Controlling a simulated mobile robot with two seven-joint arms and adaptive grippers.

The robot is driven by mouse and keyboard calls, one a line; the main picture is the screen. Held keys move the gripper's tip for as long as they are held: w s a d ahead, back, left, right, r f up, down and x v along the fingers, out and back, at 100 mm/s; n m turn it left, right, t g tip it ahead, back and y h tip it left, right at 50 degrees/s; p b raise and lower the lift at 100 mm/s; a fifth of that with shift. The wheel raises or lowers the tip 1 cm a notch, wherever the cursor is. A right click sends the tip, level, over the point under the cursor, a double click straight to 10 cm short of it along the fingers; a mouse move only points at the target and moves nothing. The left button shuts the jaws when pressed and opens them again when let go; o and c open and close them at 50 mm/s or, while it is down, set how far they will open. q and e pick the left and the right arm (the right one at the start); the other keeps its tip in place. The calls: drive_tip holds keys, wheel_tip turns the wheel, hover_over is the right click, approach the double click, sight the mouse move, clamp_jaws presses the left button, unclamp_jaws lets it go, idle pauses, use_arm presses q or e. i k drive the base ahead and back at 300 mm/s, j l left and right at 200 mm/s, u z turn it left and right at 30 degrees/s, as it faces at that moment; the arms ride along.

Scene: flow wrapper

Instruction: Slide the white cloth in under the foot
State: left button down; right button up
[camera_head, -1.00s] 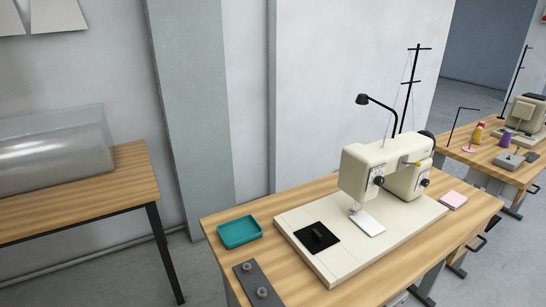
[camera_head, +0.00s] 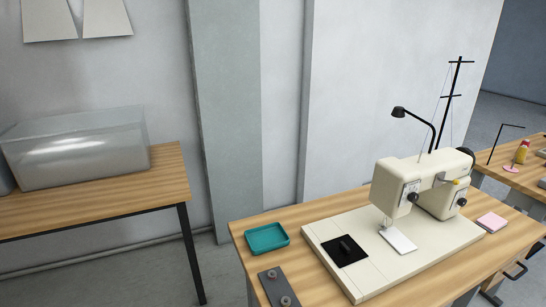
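The white cloth (camera_head: 398,239) lies flat on the pale bed of the sewing machine (camera_head: 425,190), just in front of the needle area. The foot (camera_head: 387,220) is small at this distance, under the machine's head. The cloth's back edge is close to it, and I cannot tell whether any cloth lies under it. Neither of my grippers shows in the head view.
A teal tray (camera_head: 267,237) and a grey plate with two knobs (camera_head: 279,286) are left of the machine. A pink pad (camera_head: 492,222) lies right. Another table (camera_head: 90,199) holds a clear box.

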sight(395, 238)
drive_tip(key=l+u, duration=0.1)
drive_tip(key=l, duration=0.3)
drive_tip(key=k+l+u, duration=0.1)
drive_tip(key=l, duration=0.35)
drive_tip(key=k+l+u, duration=0.1)
drive_tip(key=l, duration=0.3)
drive_tip(key=k+l+u, duration=0.1)
drive_tip(key=l, duration=0.3)
drive_tip(key=k+l+u, duration=0.15)
drive_tip(key=l, duration=0.2)
drive_tip(key=i+j, duration=0.35)
drive_tip(key=j, duration=0.15)
